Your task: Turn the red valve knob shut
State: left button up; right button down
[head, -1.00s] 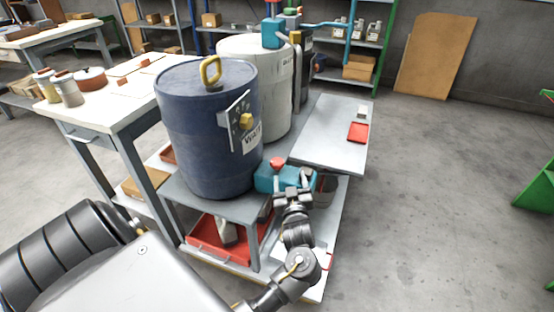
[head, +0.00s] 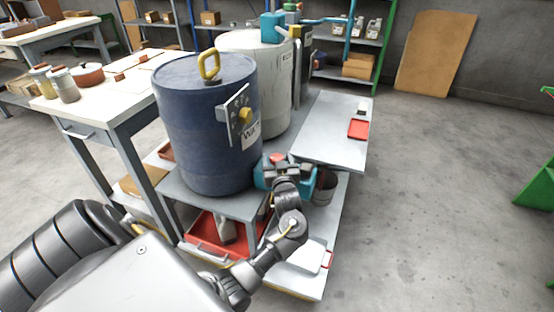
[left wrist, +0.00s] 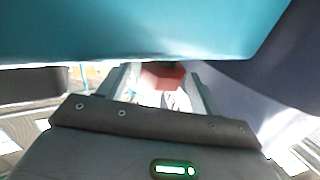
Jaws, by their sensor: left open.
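The teal body (left wrist: 140,35) fills the top of that view. Whether the fingers touch the knob I cannot tell. My right gripper is not in view.
The blue drum (head: 205,130) with a yellow handle stands on a grey stand just left of the valve. A grey bucket (head: 325,188) is right of the gripper. A red tray (head: 205,237) lies below.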

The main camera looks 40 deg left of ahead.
pick_arm(q)
jog(key=shift+w+a, duration=0.35)
jog(key=shift+a, duration=0.05)
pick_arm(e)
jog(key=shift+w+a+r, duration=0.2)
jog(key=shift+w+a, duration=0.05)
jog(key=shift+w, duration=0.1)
